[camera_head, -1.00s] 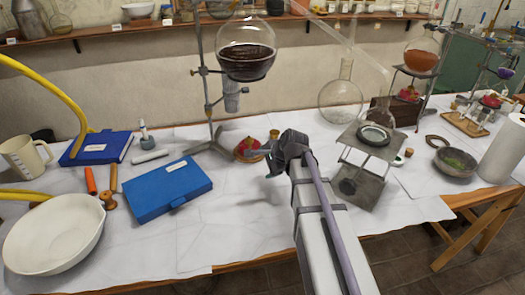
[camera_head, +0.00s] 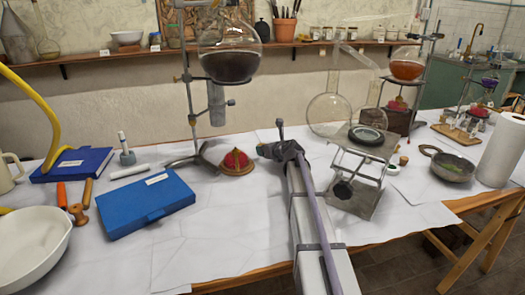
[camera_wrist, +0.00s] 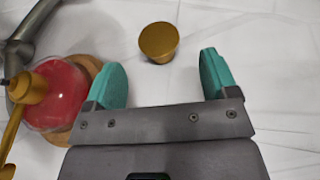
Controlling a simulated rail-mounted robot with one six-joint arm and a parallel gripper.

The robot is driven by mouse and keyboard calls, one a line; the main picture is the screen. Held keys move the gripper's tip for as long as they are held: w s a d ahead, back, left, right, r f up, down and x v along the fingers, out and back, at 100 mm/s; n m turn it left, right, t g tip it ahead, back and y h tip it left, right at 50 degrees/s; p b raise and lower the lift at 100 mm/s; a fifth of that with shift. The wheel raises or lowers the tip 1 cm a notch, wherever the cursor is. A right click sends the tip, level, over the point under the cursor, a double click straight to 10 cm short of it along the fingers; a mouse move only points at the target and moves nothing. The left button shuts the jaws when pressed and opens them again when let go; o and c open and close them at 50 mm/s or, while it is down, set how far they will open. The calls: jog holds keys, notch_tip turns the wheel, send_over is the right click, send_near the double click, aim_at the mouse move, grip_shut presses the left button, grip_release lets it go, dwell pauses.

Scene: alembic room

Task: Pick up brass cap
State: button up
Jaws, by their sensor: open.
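The brass cap (camera_wrist: 158,42) stands on the white cloth in the wrist view, just beyond and between the two green fingertips of my gripper (camera_wrist: 162,74). The cap looks round and gold, wider at its near top than below. My gripper is open and empty, and its fingers do not touch the cap. In the camera_head view my gripper (camera_head: 272,150) is over the cloth, right of the red burner, and I cannot make out the cap there.
A red round burner with brass parts (camera_wrist: 62,95) on a wooden base sits close to the left finger. A stand rod (camera_head: 190,110) holds a dark flask (camera_head: 230,62). A lab jack (camera_head: 352,190) stands to the right.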

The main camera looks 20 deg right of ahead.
jog(key=b+x, duration=0.1)
jog(key=x, duration=0.4)
jog(key=shift+w+r, duration=0.1)
jog(key=shift+r, duration=0.1)
jog(key=shift+c, duration=0.2)
jog(key=c, duration=1)
